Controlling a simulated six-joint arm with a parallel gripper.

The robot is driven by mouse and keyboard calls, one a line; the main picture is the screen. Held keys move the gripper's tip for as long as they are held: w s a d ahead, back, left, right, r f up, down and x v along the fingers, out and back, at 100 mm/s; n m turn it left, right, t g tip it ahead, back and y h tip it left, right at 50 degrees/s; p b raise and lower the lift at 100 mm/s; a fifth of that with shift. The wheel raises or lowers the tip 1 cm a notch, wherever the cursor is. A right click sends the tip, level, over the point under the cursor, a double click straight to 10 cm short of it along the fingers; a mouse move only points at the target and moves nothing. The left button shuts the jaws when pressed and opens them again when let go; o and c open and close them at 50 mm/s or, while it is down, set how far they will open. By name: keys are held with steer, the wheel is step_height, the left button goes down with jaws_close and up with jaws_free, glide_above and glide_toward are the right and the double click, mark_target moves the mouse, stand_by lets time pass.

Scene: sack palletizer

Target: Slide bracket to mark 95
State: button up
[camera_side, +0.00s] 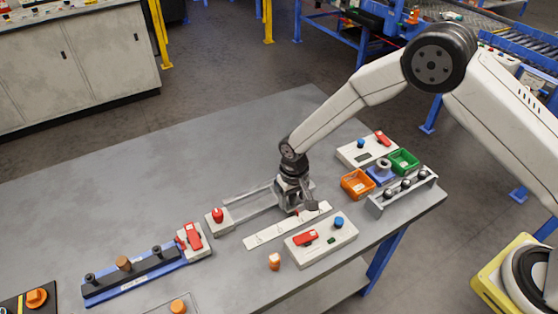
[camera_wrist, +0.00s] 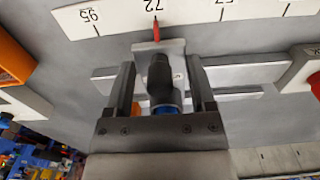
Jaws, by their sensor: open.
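The bracket (camera_wrist: 172,46) is a light plate on rails, with a dark knob (camera_wrist: 160,75) and a blue ring at its base. Its red pointer (camera_wrist: 155,28) stands at the mark 72 on the white scale (camera_wrist: 190,12). The mark 95 (camera_wrist: 89,15) is to the left in the wrist view. My gripper (camera_wrist: 160,66) is open, its two fingers on either side of the knob with a visible gap on each side. In the side view my gripper (camera_side: 293,205) is low over the rails and hides most of the bracket. The scale (camera_side: 270,232) lies in front.
A block with a red knob (camera_side: 217,217) closes the rails' left end. A white box with a red switch and blue button (camera_side: 322,241) stands in front. Orange (camera_side: 357,183) and green (camera_side: 404,161) bins are at right. A blue-based fixture (camera_side: 133,275) is at left.

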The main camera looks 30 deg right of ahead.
mark_target(313, 185)
jaws_close()
steer(key=shift+d, duration=3)
steer(key=shift+o, duration=0.6)
jaws_free()
steer(key=shift+r, duration=0.25)
steer(key=shift+r, duration=0.35)
